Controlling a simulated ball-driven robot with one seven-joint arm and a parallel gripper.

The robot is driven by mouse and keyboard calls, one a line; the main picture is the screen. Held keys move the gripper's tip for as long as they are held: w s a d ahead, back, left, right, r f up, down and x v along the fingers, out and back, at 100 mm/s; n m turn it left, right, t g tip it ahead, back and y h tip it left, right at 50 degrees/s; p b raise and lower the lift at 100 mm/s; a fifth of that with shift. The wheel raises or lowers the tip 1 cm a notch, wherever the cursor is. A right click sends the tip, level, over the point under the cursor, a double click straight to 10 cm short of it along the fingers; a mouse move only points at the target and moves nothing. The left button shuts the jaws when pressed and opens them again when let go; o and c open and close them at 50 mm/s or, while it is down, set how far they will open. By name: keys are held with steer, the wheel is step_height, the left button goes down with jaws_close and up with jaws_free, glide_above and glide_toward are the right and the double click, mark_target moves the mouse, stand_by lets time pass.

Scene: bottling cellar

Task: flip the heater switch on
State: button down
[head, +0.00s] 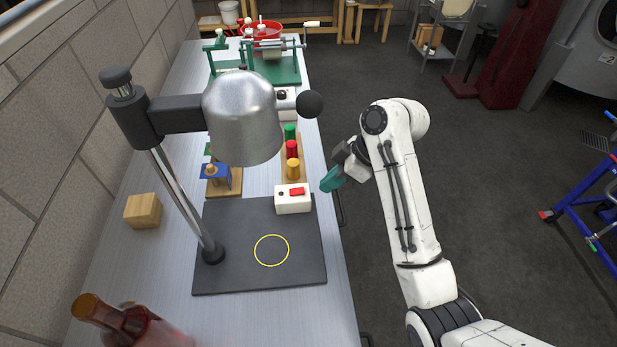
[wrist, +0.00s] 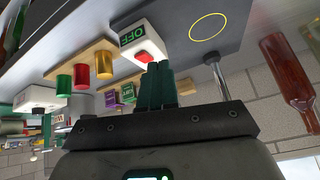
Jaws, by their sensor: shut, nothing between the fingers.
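The heater switch is a white box (head: 293,204) with a red rocker (head: 297,191), at the back right corner of a dark mat (head: 225,260). In the wrist view the box (wrist: 131,38) shows an upside-down green "OFF" and the red rocker (wrist: 145,57). The heater is a silver dome (head: 243,115) on a post over the mat. My gripper (head: 330,181) is shut and empty, to the right of the box, past the table's edge in the head view. In the wrist view its teal fingertips (wrist: 158,72) overlap the picture just below the rocker; contact cannot be made out.
Behind the switch, a wooden strip holds green (head: 290,131), red (head: 292,149) and yellow (head: 293,168) cylinders. A black ball (head: 309,103) sticks out right of the dome.

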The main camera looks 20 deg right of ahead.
steer(key=w+d+r+n, duration=0.2)
steer(key=w+r+n, duration=0.1)
steer(key=r, duration=0.4)
steer(key=shift+w+d+g+y, duration=0.3)
steer(key=shift+w+d+y, duration=0.1)
steer(key=shift+w, duration=0.15)
steer(key=shift+a, duration=0.1)
steer(key=p, duration=0.2)
glide_above(298, 190)
steer(key=d, duration=0.2)
steer(key=f, duration=0.5)
steer(key=s+f, duration=0.1)
steer(key=f, duration=0.1)
steer(key=shift+d+f, duration=0.1)
steer(key=shift+f, duration=0.15)
step_height(298, 190, down, 3)
steer(key=shift+d+f+p, duration=0.1)
steer(key=shift+f+p, duration=0.05)
steer(key=shift+p, duration=0.25)
steer(key=shift+f, duration=0.5)
